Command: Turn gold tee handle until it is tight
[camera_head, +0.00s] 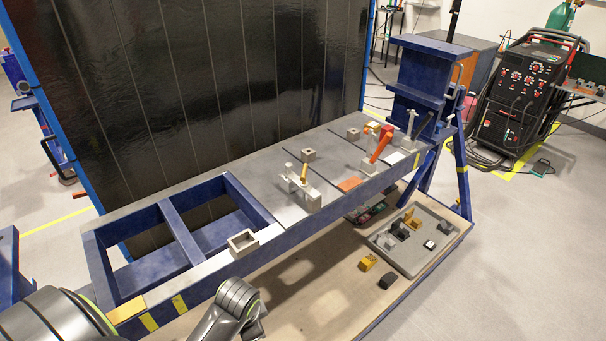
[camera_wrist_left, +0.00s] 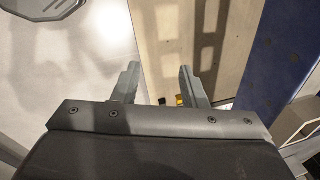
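The gold tee handle (camera_head: 304,172) is small and sits on a grey clamp block (camera_head: 300,190) on the jig's table, near its middle. Its fine shape is too small to tell. My left gripper (camera_wrist_left: 158,70) shows in the left wrist view with its two fingers apart and nothing between them. It hangs above the wooden lower board (camera_wrist_left: 172,45), away from the handle. In the head view only dark links of my arm show at the bottom left; the fingers are out of frame. My right gripper is in neither view.
A red-orange clamp (camera_head: 380,143) and a grey upright clamp (camera_head: 410,128) stand farther right on the table. A square grey block (camera_head: 243,242) sits on the front rail. A grey tray (camera_head: 441,262) with small parts lies on the lower board. Open frame bays lie left.

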